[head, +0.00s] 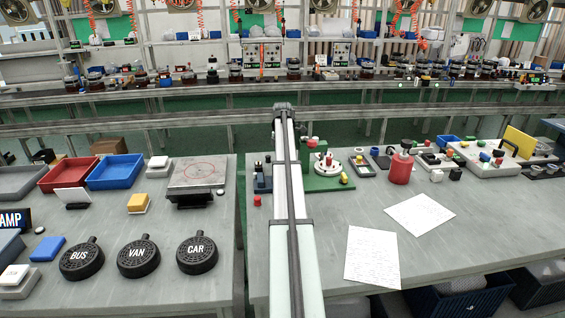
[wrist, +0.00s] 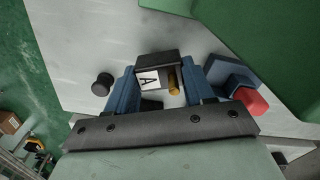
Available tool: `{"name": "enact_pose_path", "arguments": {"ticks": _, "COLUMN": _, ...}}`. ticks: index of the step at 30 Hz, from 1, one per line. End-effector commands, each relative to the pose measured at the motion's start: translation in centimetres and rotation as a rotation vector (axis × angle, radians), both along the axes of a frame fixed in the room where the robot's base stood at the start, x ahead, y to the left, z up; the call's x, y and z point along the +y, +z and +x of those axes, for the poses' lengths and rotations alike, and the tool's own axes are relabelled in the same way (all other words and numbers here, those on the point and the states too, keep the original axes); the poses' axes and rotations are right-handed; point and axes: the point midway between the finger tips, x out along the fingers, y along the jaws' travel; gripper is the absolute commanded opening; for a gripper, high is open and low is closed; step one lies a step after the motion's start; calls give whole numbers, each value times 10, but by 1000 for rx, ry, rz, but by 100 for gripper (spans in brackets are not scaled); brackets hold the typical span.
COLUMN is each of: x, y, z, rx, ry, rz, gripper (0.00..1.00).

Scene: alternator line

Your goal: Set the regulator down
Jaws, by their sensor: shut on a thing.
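In the wrist view, my gripper (wrist: 163,82) has its two blue fingers on either side of a small dark block with a white label marked "A" (wrist: 147,79) and a brass cylinder. I take this block to be the regulator. It sits between the fingers over a pale grey surface. I cannot tell whether it touches that surface. In the head view my arm reaches over the right bench (head: 330,250) and hides the gripper and the regulator.
Beside the right finger is a blue block with a red cap (wrist: 252,102); a dark knob (wrist: 102,84) lies left. A green plate (head: 325,184) with a white round fixture stands right of my arm. Two paper sheets (head: 372,257) lie nearer. A red bottle (head: 400,168) stands farther right.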

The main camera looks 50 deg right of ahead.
Motion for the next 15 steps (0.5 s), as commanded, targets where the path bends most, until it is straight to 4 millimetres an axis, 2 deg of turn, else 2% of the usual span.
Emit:
{"name": "enact_pose_path", "arguments": {"ticks": 4, "x": 0, "y": -17, "z": 0, "rx": 1, "ry": 0, "rz": 0, "gripper": 21}}
{"name": "enact_pose_path", "arguments": {"ticks": 15, "x": 0, "y": -19, "z": 0, "rx": 0, "ry": 0, "rz": 0, "gripper": 21}}
